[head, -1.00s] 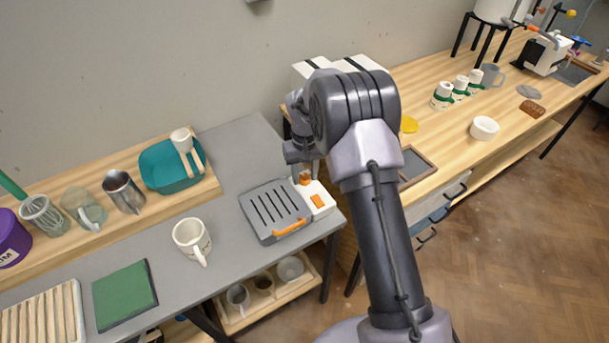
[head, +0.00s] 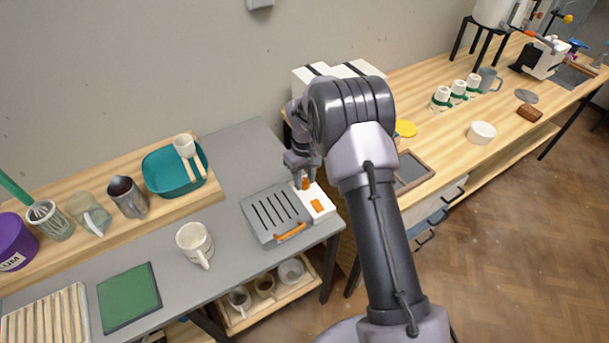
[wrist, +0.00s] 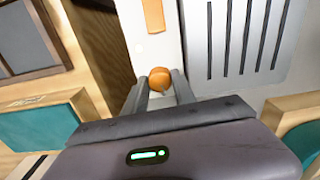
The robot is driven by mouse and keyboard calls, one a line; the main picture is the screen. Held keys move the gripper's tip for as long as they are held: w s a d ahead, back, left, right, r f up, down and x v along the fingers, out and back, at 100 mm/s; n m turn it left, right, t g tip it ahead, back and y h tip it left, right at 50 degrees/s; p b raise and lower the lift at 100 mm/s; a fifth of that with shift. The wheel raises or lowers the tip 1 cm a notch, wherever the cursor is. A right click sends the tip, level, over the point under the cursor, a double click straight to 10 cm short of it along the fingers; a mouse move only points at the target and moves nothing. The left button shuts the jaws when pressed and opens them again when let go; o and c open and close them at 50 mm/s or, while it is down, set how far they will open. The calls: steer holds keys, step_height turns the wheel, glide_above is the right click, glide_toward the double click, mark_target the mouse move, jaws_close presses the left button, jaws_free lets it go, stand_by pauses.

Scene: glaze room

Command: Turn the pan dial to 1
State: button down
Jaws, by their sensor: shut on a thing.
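The pan (head: 262,212) is a grey slotted plate with an orange front handle (head: 291,233) and a white control panel (head: 322,205) on its right side. An orange dial (head: 305,183) sits at the back of the panel, and an orange rectangle (head: 317,205) lies in front of it. In the wrist view the round orange dial (wrist: 159,79) is between the two fingers of my gripper (wrist: 160,92), which is shut on it. The dial's markings and setting cannot be read. My gripper also shows in the head view (head: 304,176), pointing down over the dial.
A white mug (head: 194,244) and a green board (head: 129,297) stand left of the pan on the grey table (head: 235,150). A teal basin (head: 173,176) is behind. White boxes (head: 312,75) stand behind my arm. A framed slate (head: 414,172) lies to the right.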

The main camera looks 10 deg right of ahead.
mark_target(304, 181)
steer(key=n+p, duration=0.2)
steer(key=n, duration=0.2)
steer(key=shift+r, duration=0.15)
steer(key=shift+n+p, duration=0.75)
steer(key=shift+n, duration=1.35)
steer(key=c, duration=1.3)
jaws_free()
step_height(304, 181, up, 17)
steer(key=p, duration=0.4)
steer(key=shift+r, duration=0.15)
